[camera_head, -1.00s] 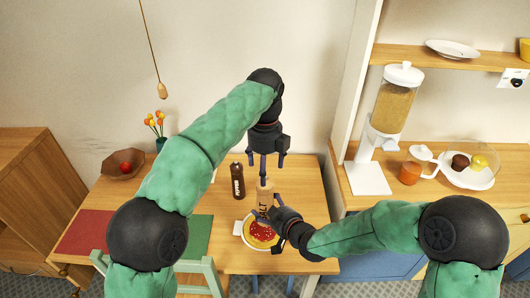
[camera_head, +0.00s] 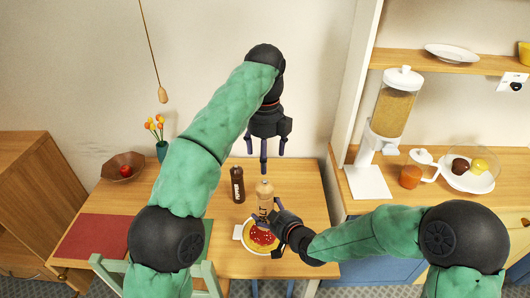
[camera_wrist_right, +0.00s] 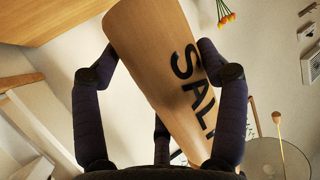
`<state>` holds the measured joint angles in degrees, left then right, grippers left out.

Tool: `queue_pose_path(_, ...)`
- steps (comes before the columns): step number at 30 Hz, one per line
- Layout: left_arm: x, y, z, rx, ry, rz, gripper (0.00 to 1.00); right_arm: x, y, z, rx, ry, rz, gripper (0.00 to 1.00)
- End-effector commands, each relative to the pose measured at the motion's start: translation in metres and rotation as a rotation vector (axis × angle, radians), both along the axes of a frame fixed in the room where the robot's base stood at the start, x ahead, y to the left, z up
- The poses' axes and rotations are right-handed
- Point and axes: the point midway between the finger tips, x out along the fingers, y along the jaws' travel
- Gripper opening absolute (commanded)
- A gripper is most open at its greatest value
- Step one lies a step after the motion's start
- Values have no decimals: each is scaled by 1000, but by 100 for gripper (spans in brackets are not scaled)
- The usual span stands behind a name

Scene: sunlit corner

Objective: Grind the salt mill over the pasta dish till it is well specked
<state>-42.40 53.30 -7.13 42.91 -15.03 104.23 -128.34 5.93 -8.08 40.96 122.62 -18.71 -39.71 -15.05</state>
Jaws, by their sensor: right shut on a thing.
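The light wooden salt mill (camera_head: 264,190), lettered "SALT", stands over the pasta dish (camera_head: 258,249), with its lower part partly hidden by my right gripper (camera_head: 275,220). My right gripper is shut on the mill's body. In the right wrist view the mill (camera_wrist_right: 155,45) sits between the fingers, with the lettering facing the camera. The pasta has red sauce in the middle with small pale specks on it. My left gripper (camera_head: 265,155) points down above the mill's top, apart from it, with its fingers spread and empty.
A dark pepper mill (camera_head: 237,185) stands left of the salt mill. A red placemat (camera_head: 92,235), a wooden bowl (camera_head: 123,165) and a flower vase (camera_head: 161,150) are further left. A cereal dispenser (camera_head: 391,110) stands right.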

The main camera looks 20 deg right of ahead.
Motion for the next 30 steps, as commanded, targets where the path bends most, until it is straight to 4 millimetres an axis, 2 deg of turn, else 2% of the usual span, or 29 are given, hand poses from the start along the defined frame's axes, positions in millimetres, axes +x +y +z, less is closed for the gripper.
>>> queue_pose_path(5, 0, 0, 2, 1, 0, 177, 79, 0, 0, 1, 0, -2, -1, 30)
queue_pose_path(18, 0, 0, 8, 2, 1, 833, 79, 0, 0, 1, 0, -2, -1, 30)
queue_pose_path(24, 0, 0, 9, 2, 0, 980, 79, 0, 0, 1, 0, -2, -1, 30)
queue_pose_path(30, 0, 0, 5, 4, 0, 1011, 79, 0, 0, 1, 0, -2, -1, 30)
